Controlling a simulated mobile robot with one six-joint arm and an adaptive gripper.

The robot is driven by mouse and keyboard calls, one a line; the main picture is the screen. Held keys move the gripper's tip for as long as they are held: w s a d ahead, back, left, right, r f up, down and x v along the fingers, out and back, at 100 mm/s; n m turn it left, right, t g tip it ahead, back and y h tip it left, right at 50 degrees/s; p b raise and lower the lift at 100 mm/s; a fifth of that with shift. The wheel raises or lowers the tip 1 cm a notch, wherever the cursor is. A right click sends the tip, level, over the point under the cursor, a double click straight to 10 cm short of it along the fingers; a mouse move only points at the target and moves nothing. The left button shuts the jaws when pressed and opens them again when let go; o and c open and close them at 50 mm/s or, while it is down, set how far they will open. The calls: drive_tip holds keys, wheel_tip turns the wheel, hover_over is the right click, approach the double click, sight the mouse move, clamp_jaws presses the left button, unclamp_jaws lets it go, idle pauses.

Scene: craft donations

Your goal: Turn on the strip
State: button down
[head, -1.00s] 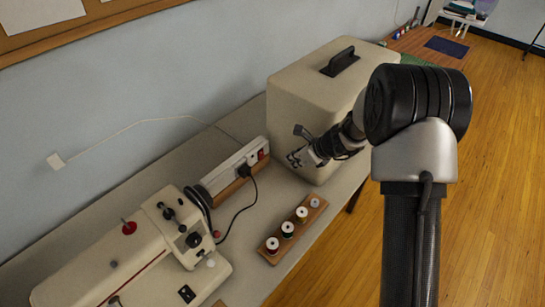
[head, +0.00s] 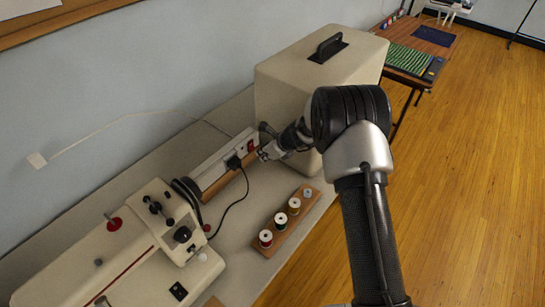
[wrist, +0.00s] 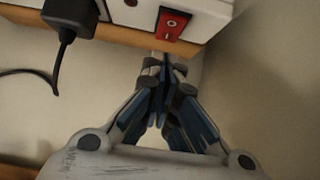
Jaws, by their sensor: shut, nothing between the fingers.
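The white power strip (head: 222,165) lies on a wooden base along the back of the table, with a black plug (head: 233,162) in it. Its red rocker switch (wrist: 173,24) is at the strip's right end and shows close up in the wrist view. The switch carries a circle mark and a line mark; I cannot tell which side is pressed. My gripper (wrist: 164,62) is shut and empty, its fingertips just below the switch in the picture. I cannot tell whether they touch the strip. In the head view my gripper (head: 264,153) is at the strip's right end.
A beige case (head: 290,75) with a black handle stands right beside my gripper. A wooden rack (head: 285,222) of thread spools lies in front of the strip. A sewing machine (head: 130,240) stands at the left. A black cord curves over the table.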

sight(252, 146)
drive_tip(key=shift+w+a+f, duration=0.1)
drive_tip(key=shift+w+a, duration=0.3)
drive_tip(key=shift+a, duration=0.15)
drive_tip(key=shift+a, duration=0.1)
drive_tip(key=shift+w+a+f, duration=0.2)
drive_tip(key=shift+w, duration=0.05)
drive_tip(key=shift+r, duration=0.1)
